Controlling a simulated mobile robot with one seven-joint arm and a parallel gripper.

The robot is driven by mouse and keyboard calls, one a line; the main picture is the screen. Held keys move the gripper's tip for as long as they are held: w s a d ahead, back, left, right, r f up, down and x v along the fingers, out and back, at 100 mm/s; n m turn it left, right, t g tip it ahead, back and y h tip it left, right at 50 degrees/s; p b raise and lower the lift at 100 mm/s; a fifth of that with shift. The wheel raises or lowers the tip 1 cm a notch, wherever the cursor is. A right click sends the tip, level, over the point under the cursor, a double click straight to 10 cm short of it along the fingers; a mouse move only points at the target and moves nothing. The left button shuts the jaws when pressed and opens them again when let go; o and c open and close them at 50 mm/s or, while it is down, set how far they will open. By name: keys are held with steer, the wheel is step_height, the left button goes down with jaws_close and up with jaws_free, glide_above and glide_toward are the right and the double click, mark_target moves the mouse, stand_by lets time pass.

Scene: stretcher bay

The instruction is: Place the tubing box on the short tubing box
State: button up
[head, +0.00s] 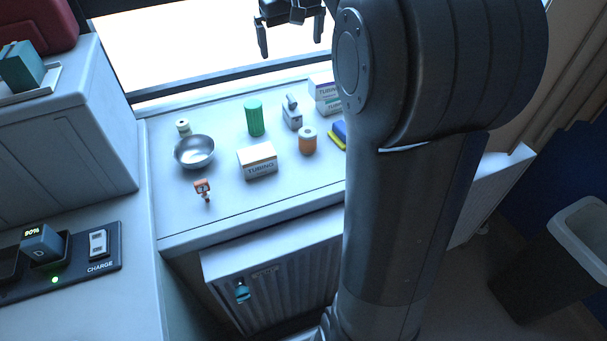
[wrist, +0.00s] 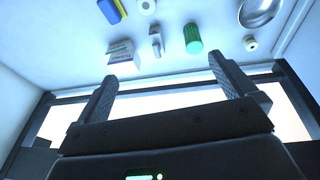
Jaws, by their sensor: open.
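A white box labelled TUBING (head: 258,168) lies alone at the front middle of the counter in the head view. At the back right, partly behind my arm, another white box with a purple TUBING label (head: 321,87) sits on a box with a green label (head: 331,106). This stack also shows in the wrist view, with the green-labelled box (wrist: 126,59) visible. I cannot tell which one is the short tubing box. My gripper (head: 291,42) is open and empty, above and behind the counter by the bright window, apart from all the boxes.
A metal bowl (head: 194,152), green cylinder (head: 254,117), grey device (head: 291,112), orange jar (head: 307,142), blue-and-yellow sponge (head: 339,133), small roll (head: 183,127) and orange-and-white item (head: 203,188) stand about the counter (head: 225,215). Its front strip is clear. A charging dock (head: 75,262) is at left.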

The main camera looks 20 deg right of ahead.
steer(key=s+a+f+t, duration=0.1)
steer(key=s+a+f, duration=0.2)
steer(key=s, duration=0.6)
steer(key=s+a+f+t, duration=0.1)
steer(key=s+f, duration=0.3)
steer(key=s, duration=0.5)
steer(key=s+a+f+t, duration=0.1)
steer(key=s+a+f, duration=0.3)
steer(key=s, duration=0.6)
steer(key=shift+a+y, duration=0.35)
steer(key=shift+y, duration=0.05)
